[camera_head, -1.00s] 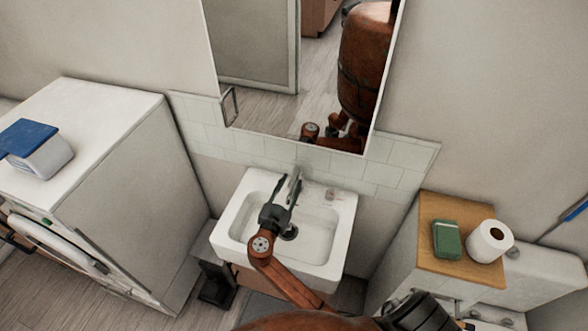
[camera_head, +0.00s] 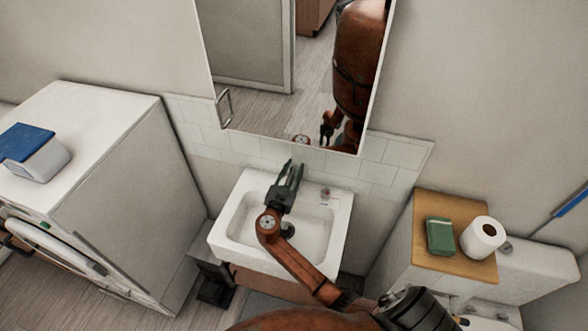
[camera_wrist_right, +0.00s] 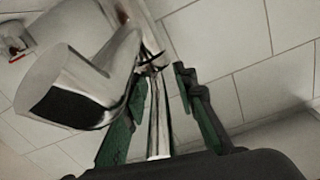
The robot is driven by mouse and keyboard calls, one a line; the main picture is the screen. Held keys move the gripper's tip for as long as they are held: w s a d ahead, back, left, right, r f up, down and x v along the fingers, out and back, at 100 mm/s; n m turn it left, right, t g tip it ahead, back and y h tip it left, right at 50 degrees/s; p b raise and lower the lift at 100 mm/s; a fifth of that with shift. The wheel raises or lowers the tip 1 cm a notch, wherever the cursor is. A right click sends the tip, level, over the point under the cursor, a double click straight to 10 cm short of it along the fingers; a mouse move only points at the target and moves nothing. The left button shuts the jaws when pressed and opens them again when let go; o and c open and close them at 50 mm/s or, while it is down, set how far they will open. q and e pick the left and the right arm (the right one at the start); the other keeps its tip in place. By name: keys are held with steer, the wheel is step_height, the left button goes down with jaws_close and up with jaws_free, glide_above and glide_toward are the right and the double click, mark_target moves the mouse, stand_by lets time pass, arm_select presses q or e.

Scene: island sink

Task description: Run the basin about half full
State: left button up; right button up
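The white basin (camera_head: 316,232) is set against the tiled wall, and its dark drain (camera_head: 287,230) shows on the bottom. I see no water in it. My right gripper (camera_head: 292,169) reaches over the back of the basin and hides most of the tap in the head view. In the right wrist view the chrome tap's thick spout (camera_wrist_right: 72,88) is at the left. A thin chrome lever (camera_wrist_right: 158,118) stands between the two green-padded fingers (camera_wrist_right: 160,84). The fingers are apart, with a gap to the lever on the right side. My left gripper is out of view.
A mirror (camera_head: 270,85) hangs above the basin. A white washing machine (camera_head: 105,180) stands at left with a blue-and-white box (camera_head: 38,165) on it. At right, a wooden-topped cabinet (camera_head: 425,262) holds a green block (camera_head: 440,236) and a paper roll (camera_head: 482,237).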

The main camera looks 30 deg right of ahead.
jaws_close()
stand_by(0.3)
